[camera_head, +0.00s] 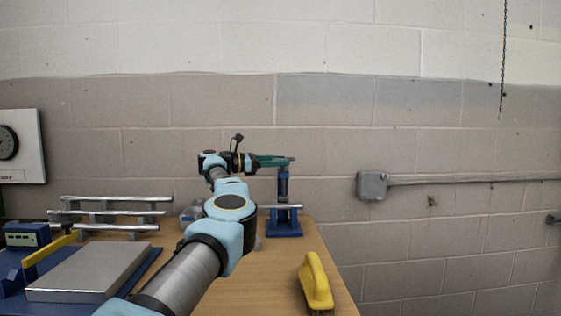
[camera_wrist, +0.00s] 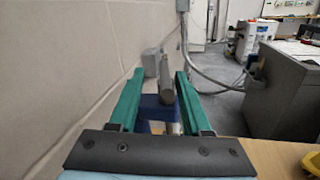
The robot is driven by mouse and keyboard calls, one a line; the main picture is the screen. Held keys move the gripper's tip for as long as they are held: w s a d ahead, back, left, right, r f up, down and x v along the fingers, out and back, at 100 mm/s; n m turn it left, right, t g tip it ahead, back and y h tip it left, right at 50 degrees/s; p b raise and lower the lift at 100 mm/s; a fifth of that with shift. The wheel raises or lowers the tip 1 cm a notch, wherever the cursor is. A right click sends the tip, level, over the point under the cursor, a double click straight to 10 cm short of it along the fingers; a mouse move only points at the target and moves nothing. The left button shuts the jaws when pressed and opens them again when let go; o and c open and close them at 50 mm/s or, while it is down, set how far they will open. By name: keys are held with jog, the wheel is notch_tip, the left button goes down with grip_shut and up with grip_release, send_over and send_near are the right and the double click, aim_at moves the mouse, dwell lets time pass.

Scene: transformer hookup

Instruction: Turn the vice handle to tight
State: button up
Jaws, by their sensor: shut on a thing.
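The blue vice (camera_head: 284,222) stands on the right part of the wooden table, upright, with a silver bar (camera_head: 291,206) across it at mid height. My gripper (camera_head: 286,160) is at the top of the vice, its green fingers pointing right. In the wrist view my gripper (camera_wrist: 160,78) has its two fingers on either side of a grey rod, the vice handle (camera_wrist: 167,82), and is shut on it. Blue vice parts show below the handle. In the head view the handle is mostly hidden by the fingers, so its angle is hard to tell.
A yellow-handled brush (camera_head: 316,284) lies at the table's front right. A metal block (camera_head: 90,272), a rack of silver bars (camera_head: 112,212) and a blue meter (camera_head: 26,235) are on the left. The wall with a grey box (camera_head: 371,186) is close behind the vice.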

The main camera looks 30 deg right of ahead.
jog(key=shift+o, duration=0.4)
jog(key=w+a+b, duration=0.2)
jog(key=a+b, duration=0.7)
jog(key=a, duration=0.3)
jog(key=shift+b, duration=0.4)
dwell(0.3)
jog(key=shift+w+a, duration=0.1)
jog(key=shift+b, duration=0.55)
jog(key=shift+a, duration=0.1)
